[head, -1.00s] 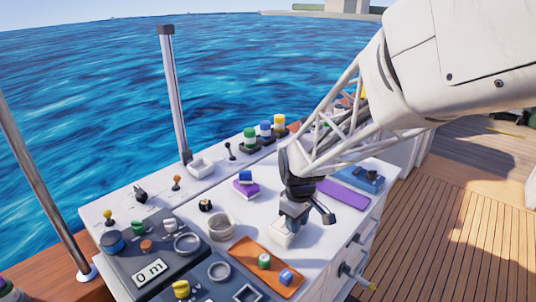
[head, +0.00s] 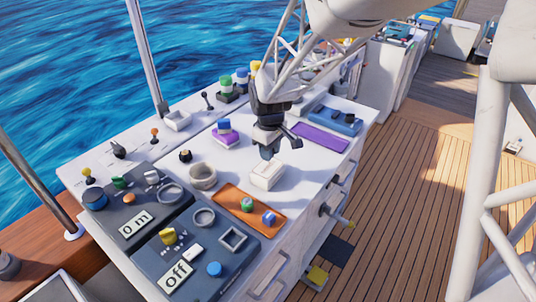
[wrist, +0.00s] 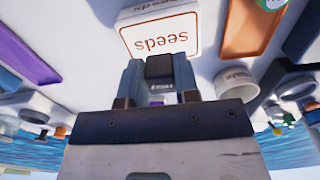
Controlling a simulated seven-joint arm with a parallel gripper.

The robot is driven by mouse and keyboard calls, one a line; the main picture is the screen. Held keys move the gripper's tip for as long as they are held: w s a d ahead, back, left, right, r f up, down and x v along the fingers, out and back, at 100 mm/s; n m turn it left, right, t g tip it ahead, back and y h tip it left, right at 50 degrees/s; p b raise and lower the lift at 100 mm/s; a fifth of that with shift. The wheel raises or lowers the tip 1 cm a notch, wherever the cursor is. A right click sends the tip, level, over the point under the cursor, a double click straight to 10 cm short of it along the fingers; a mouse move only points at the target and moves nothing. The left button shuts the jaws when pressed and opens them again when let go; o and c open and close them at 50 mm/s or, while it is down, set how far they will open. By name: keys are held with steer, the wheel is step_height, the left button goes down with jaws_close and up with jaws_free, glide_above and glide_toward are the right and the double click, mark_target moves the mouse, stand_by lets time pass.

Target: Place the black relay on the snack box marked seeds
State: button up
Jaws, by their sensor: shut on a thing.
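The snack box marked seeds (head: 267,176) is a white block on the white counter. The wrist view shows its red "seeds" lettering (wrist: 174,40) upside down. My gripper (head: 268,153) points down just above and behind the box's far edge in the head view. In the wrist view my gripper (wrist: 160,80) is shut on the black relay (wrist: 159,67), a small dark block between the fingertips. The relay overlaps the box's near edge in that view; whether they touch cannot be told. The relay is hidden in the head view.
An orange tray (head: 227,196) with a green and a blue piece lies in front of the box. A grey ring-shaped cup (head: 203,176) stands to its left. A purple mat (head: 318,137) and a blue piece on a purple block (head: 224,135) lie behind. Control panels fill the front left.

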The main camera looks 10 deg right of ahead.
steer(key=shift+f, duration=1.75)
steer(key=shift+f, duration=0.15)
steer(key=o, duration=0.9)
steer(key=shift+r, duration=0.2)
step_height(320, 180, up, 12)
steer(key=shift+f, duration=0.1)
